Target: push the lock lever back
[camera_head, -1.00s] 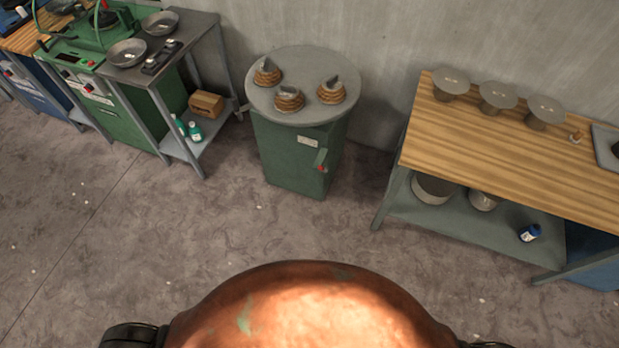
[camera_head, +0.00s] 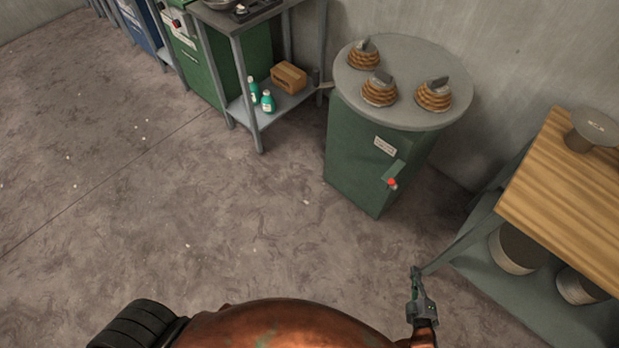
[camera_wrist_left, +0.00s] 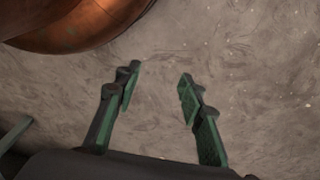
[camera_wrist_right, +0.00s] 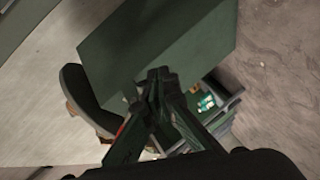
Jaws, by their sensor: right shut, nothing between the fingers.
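No part that I can surely name as the lock lever shows. A green cabinet (camera_head: 352,150) with a round grey top stands near the wall in the head view. A small handle with a red tip (camera_head: 391,183) is on its front. My right gripper (camera_head: 415,272) is low at the right in the head view, apart from the cabinet. In the right wrist view its fingers (camera_wrist_right: 158,74) are together and empty, with green surfaces beyond. My left gripper (camera_wrist_left: 158,76) is open and empty above bare floor in the left wrist view, and is out of the head view.
Several ringed brown pieces (camera_head: 364,58) stand on the cabinet top. A wooden-topped workbench (camera_head: 560,185) is at the right, close to my right gripper in the picture. A metal rack (camera_head: 285,107) with green bottles and a box is at the left. The floor between is clear.

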